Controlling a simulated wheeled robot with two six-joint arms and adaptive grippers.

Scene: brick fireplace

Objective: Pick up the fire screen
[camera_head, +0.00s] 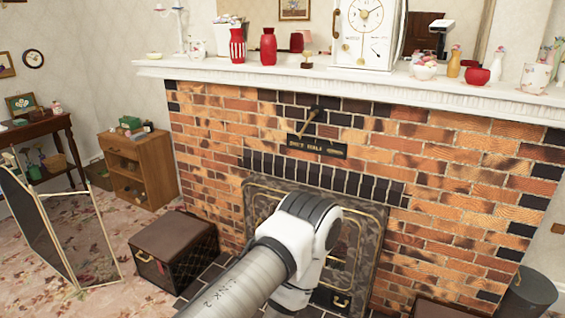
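A folding fire screen (44,219) stands on the floral carpet at the left, upright, with dark panels in thin gold frames. Its panels meet at an angle, and its left end is cut off by the picture edge. One of my arms, white and grey, reaches up from the bottom middle and bends down again in front of the fireplace. Neither of my grippers shows in this view. No gripper is seen near the fire screen.
A dark brown chest (173,250) stands between the fire screen and the brick fireplace (440,190). Behind are a wooden cabinet (139,172) and a dark side table (42,128). A white mantel (300,84) holds vases and a clock (365,35). Carpet shows between screen and chest.

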